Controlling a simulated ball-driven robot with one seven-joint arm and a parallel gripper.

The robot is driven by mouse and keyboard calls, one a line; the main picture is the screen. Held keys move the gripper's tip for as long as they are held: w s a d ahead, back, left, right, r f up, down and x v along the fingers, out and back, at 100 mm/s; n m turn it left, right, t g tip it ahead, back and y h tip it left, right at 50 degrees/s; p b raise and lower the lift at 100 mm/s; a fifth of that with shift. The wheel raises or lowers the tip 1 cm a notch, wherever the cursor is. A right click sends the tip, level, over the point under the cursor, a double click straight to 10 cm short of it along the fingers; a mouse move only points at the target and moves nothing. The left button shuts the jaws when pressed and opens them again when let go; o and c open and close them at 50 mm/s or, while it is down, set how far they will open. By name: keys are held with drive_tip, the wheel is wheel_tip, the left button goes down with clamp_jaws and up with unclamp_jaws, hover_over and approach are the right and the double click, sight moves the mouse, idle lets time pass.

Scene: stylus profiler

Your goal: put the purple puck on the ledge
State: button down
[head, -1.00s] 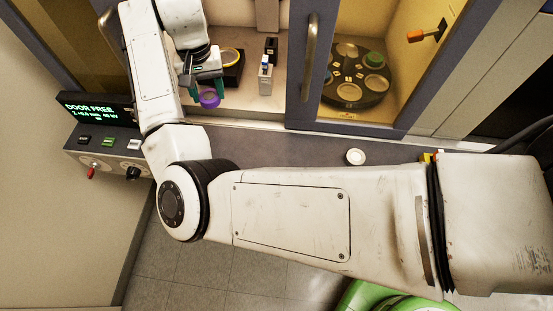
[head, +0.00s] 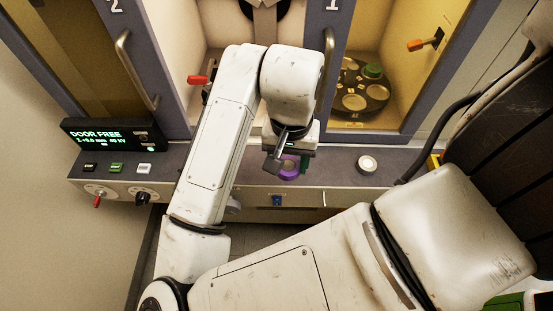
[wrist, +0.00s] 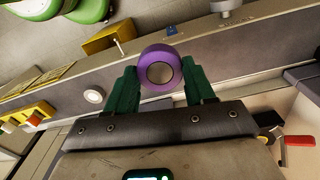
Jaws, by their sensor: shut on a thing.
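The purple puck (head: 288,174) has a grey round face and sits between the green fingertips of my gripper (head: 291,160) in the head view. The wrist view shows my gripper (wrist: 160,82) shut on the puck (wrist: 160,70), one finger on each side. The ledge (head: 335,172) is the dark grey strip along the front of the cabinet, and it also shows in the wrist view (wrist: 62,107). The puck appears over the ledge; I cannot tell whether it touches it. My wrist hides part of the puck in the head view.
A white puck (head: 367,163) lies on the ledge to the right. A dark round platter (head: 358,92) with a green puck (head: 372,71) is in the right chamber. A control panel (head: 112,134) stands at the left. An orange-handled lever (head: 417,45) is on the right wall.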

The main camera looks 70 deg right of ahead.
drive_tip(key=w+d+f, duration=0.4)
drive_tip(key=w, duration=0.4)
hover_over(251, 164)
drive_tip(key=f, duration=0.3)
drive_tip(key=s+f+b, duration=0.1)
drive_tip(key=shift+a+f, duration=0.25)
drive_tip(key=shift+f, duration=0.15)
drive_tip(key=shift+w+d+f, duration=0.15)
drive_tip(key=shift+w+f, duration=0.2)
drive_tip(key=shift+f, duration=0.1)
drive_tip(key=shift+w+f+p, duration=0.15)
drive_tip(key=shift+f+p, duration=0.3)
drive_tip(key=shift+f, duration=1.1)
drive_tip(key=shift+f, duration=0.1)
drive_tip(key=shift+f, duration=0.1)
drive_tip(key=shift+c, duration=2)
unclamp_jaws()
